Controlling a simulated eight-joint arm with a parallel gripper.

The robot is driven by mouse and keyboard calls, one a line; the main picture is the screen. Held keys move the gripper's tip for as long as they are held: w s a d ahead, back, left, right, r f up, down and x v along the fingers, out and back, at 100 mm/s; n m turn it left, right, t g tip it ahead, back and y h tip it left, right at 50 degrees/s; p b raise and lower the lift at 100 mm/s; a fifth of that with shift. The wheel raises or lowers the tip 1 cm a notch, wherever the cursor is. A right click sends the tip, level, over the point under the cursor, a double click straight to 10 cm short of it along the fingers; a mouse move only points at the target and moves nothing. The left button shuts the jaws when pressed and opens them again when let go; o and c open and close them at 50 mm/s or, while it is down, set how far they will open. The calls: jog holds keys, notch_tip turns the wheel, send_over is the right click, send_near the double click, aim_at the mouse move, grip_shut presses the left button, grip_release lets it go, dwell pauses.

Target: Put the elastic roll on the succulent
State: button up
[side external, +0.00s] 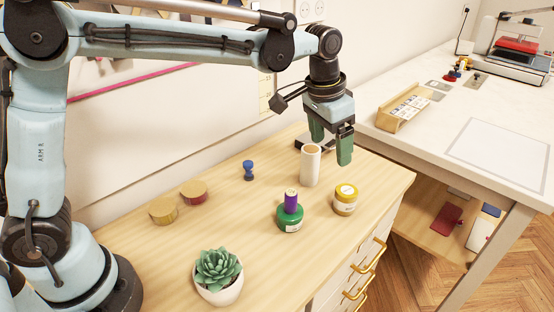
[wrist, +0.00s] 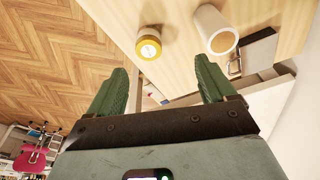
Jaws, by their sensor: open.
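The succulent (side external: 218,276), green in a white pot, stands at the front left of the wooden table in the side view. A pale upright cylinder with a brown inside (side external: 310,167) looks like the elastic roll; its label cannot be read. It also shows in the wrist view (wrist: 213,28). My gripper (side external: 330,154), with green fingers, is open and empty above and just right of this roll. In the wrist view my gripper (wrist: 160,63) has nothing between its fingers, and the roll lies beyond the right finger. The succulent is not in the wrist view.
A yellow-lidded jar (side external: 345,199) and a green bottle with purple cap (side external: 290,213) stand near the roll. A blue stamp-like piece (side external: 248,170) and two low round tins (side external: 163,211) (side external: 194,191) are farther left. A white table (side external: 470,125) adjoins at right.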

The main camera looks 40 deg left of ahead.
aim_at(347, 190)
jog(key=shift+m+g, duration=0.4)
jog(key=w+d+f, duration=0.2)
jog(key=d+f, duration=0.1)
jog(key=shift+w+d, duration=0.15)
jog(key=shift+d, duration=0.05)
jog(key=f, duration=0.4)
jog(key=w+f, duration=0.1)
jog(key=f, duration=0.7)
jog(key=shift+w+d, duration=0.2)
jog(key=shift+d, duration=0.1)
jog(key=shift+r, duration=0.1)
jog(key=c, duration=1.2)
jog(key=shift+r, duration=0.1)
